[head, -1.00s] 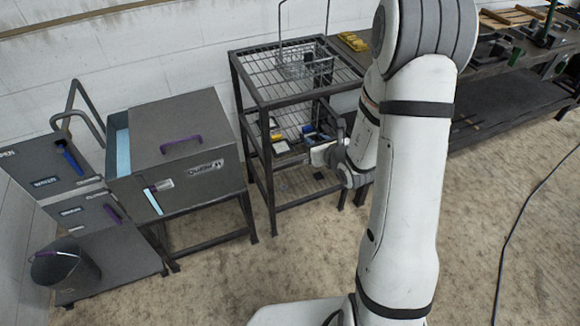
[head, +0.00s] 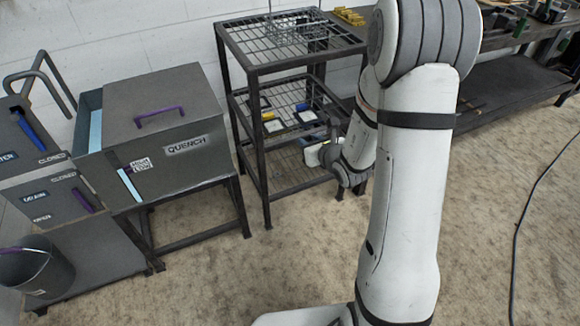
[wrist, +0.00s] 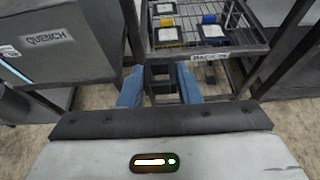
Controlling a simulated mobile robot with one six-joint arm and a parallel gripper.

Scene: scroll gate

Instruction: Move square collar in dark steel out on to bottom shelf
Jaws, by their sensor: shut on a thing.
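In the wrist view my gripper (wrist: 160,88) has its two blue fingers shut on a dark piece (wrist: 161,76), which I take to be the square collar in dark steel. Its outline is hard to make out against the dark rack. The wire bottom shelf (head: 284,172) lies low in the rack, left of my gripper. I cannot tell whether the collar touches it.
The middle shelf (head: 247,110) holds several pale and dark pieces with yellow and blue parts. A front rack post (head: 261,160) stands left of my gripper. The grey quench box (head: 190,110) is further left. A workbench (head: 505,75) stands at right. Open floor lies in front.

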